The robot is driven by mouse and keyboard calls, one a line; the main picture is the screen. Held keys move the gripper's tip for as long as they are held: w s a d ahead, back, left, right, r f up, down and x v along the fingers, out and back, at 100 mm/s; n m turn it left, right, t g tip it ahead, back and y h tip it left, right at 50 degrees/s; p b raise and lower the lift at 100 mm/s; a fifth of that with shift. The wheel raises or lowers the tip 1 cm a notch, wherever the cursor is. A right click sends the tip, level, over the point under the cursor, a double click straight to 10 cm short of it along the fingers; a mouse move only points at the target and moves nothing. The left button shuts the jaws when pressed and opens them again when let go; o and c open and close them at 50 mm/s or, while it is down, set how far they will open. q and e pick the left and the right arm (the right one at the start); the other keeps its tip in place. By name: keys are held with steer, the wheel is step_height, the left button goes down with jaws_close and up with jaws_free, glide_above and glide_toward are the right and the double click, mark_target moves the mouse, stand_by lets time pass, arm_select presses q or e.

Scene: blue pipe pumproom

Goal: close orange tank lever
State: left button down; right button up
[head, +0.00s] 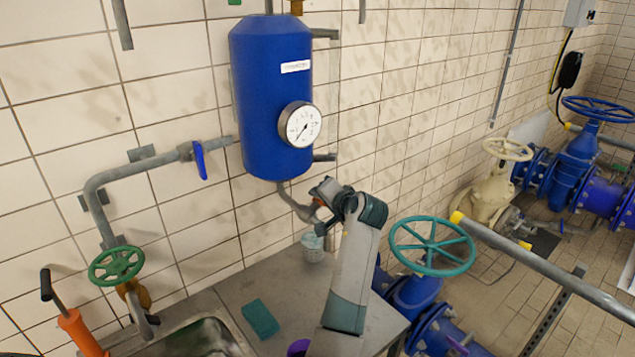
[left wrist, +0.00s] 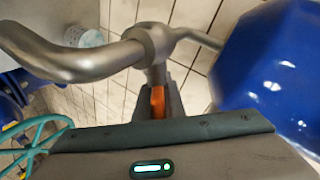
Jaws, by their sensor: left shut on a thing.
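The orange lever (left wrist: 157,98) shows in the left wrist view below a grey valve body (left wrist: 155,42), between the fingers of my left gripper (left wrist: 158,108). In the head view my left gripper (head: 320,197) is at the pipe under the blue tank (head: 268,80), shut on the lever. The lever is mostly hidden there by the gripper; only a small bit of orange shows. The tank also fills the right of the left wrist view (left wrist: 270,70). My right gripper is not in view.
A round gauge (head: 300,124) is on the tank. A blue lever (head: 200,160) sits on the left pipe. Below are a grey counter (head: 225,300) with a teal sponge (head: 260,318) and a white cup (head: 312,246). A teal handwheel (head: 432,246) stands right of my arm.

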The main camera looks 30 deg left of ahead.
arm_select(q)
steer(key=shift+d+f+m+h+p, duration=0.1)
steer(key=shift+f+m+h+p, duration=0.2)
steer(key=shift+h+p, duration=0.5)
steer(key=c, duration=1.8)
jaws_free()
steer(key=shift+c, duration=0.2)
steer(key=shift+r, duration=0.1)
